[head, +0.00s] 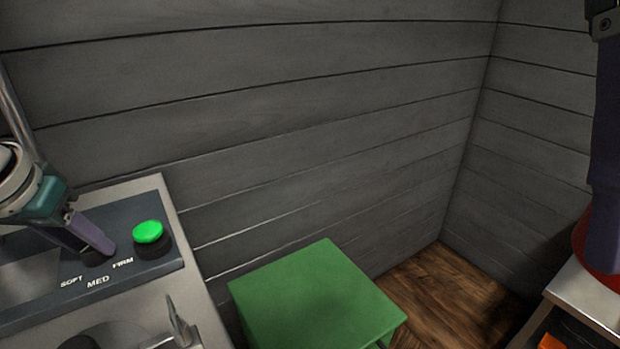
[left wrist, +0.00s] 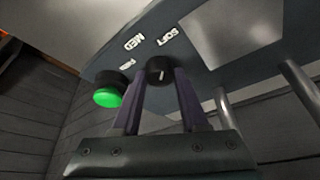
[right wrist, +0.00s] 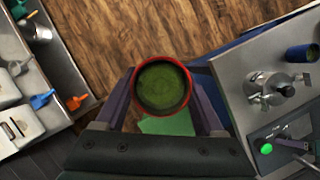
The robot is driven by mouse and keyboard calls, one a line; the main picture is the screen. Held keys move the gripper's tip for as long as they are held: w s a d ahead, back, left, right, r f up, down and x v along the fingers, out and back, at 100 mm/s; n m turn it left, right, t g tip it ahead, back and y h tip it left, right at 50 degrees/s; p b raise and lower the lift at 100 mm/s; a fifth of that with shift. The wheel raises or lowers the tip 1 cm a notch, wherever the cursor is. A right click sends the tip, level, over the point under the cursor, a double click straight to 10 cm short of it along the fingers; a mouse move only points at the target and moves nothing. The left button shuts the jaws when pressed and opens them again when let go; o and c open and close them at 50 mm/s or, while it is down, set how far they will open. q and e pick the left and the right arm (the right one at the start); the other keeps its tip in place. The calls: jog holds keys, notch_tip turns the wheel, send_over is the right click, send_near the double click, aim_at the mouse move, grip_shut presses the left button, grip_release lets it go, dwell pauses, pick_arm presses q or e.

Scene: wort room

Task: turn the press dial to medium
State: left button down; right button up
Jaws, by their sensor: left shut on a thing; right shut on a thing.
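The press panel (head: 140,278) is dark with white SOFT, MED and FIRM labels. Its black dial (head: 97,259) is mostly hidden by my left gripper (head: 104,250) in the head view. In the left wrist view the dial (left wrist: 160,68) sits between the two purple fingers of my left gripper (left wrist: 161,82), which is shut on it. A small light mark shows on the dial, but I cannot tell which label it points to. My right gripper (right wrist: 162,88) is shut on a red-rimmed container (right wrist: 163,108) with green contents.
A lit green button (head: 148,232) stands beside the dial, close to the left fingers. A green stool (head: 315,300) stands right of the press. A counter edge (head: 585,296) is at the far right, near the red container. Grey plank walls close off the back.

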pick_arm(q)
jog(key=n+p, duration=0.1)
jog(key=n+y+p, duration=0.1)
jog(key=p, duration=0.1)
jog(key=shift+d+r+n, duration=0.2)
jog(key=shift+n, duration=0.2)
pick_arm(e)
notch_tip(320, 180, up, 4)
jog(key=shift+r, duration=0.1)
pick_arm(q)
jog(key=shift+n+y+p, duration=0.3)
jog(key=shift+n+p, duration=0.15)
jog(key=shift+n, duration=0.45)
pick_arm(e)
jog(key=shift+r, duration=0.45)
pick_arm(q)
jog(key=shift+f+n+g+y, duration=0.2)
jog(key=shift+n+g+y, duration=0.25)
jog(key=shift+n, duration=0.75)
pick_arm(e)
jog(key=shift+r, duration=0.25)
pick_arm(q)
jog(key=shift+n+g+y, duration=0.25)
jog(key=shift+n+y, duration=0.1)
jog(key=shift+n, duration=0.75)
pick_arm(e)
jog(key=shift+f, duration=0.1)
